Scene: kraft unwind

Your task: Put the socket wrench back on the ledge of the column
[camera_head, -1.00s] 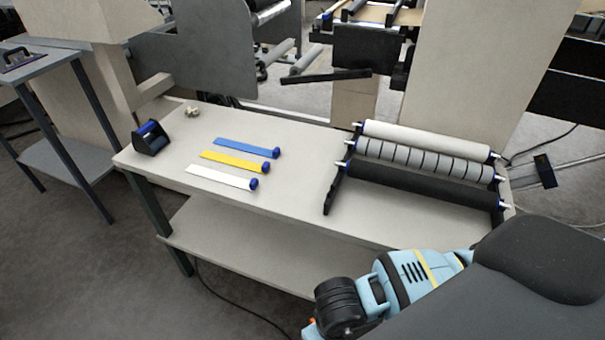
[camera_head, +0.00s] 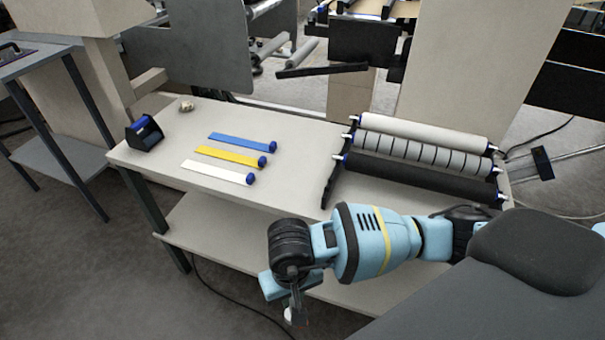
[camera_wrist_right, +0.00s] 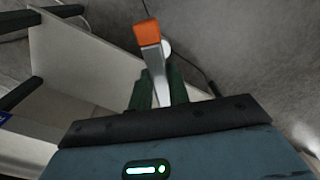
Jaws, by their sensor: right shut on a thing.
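My right gripper (camera_head: 293,302) hangs low in front of the table's front edge. In the right wrist view the gripper (camera_wrist_right: 159,88) is shut on the socket wrench (camera_wrist_right: 155,70), a metal shaft with an orange block at its far end. The wrench points away from the palm, and its near end is hidden between the fingers. My left gripper is out of view.
The pale table (camera_head: 260,205) holds blue (camera_head: 238,142), yellow (camera_head: 228,156) and white (camera_head: 215,171) strips, a dark tape dispenser (camera_head: 144,134) and a roller rack (camera_head: 420,158). A grey side table (camera_head: 35,62) stands at far left. The table's middle is clear.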

